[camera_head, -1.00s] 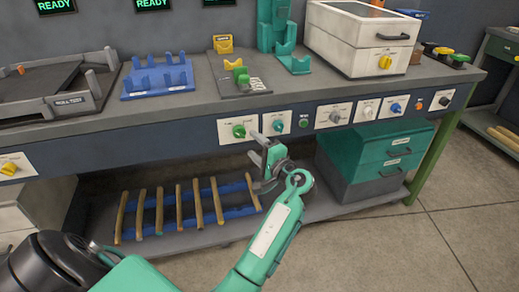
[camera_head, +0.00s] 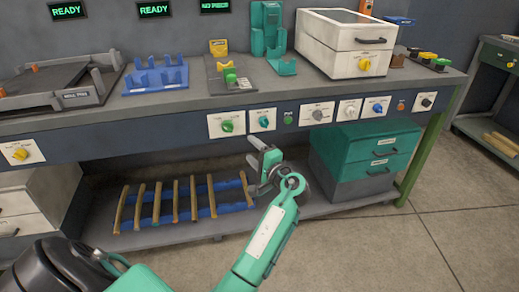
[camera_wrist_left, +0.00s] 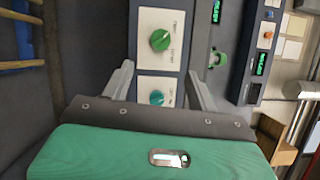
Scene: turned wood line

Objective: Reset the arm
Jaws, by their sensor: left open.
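My left gripper (camera_head: 264,156) is in front of the workbench, just below its front panel, and holds nothing. In the left wrist view my left gripper (camera_wrist_left: 160,82) has its two fingers wide apart. Between and beyond them are a green knob (camera_wrist_left: 160,40) and a teal knob (camera_wrist_left: 157,98) on white plates. The head view also shows the green knob (camera_head: 227,125) and the teal knob (camera_head: 263,122), clear of the fingers. My right gripper is not in view.
Blue rack (camera_head: 155,78), yellow-and-green fixture (camera_head: 228,75) and white machine (camera_head: 345,42) stand on the bench top. Below, wooden sticks (camera_head: 175,200) lie on a blue rack, left of a teal drawer box (camera_head: 365,150). Floor at right is clear.

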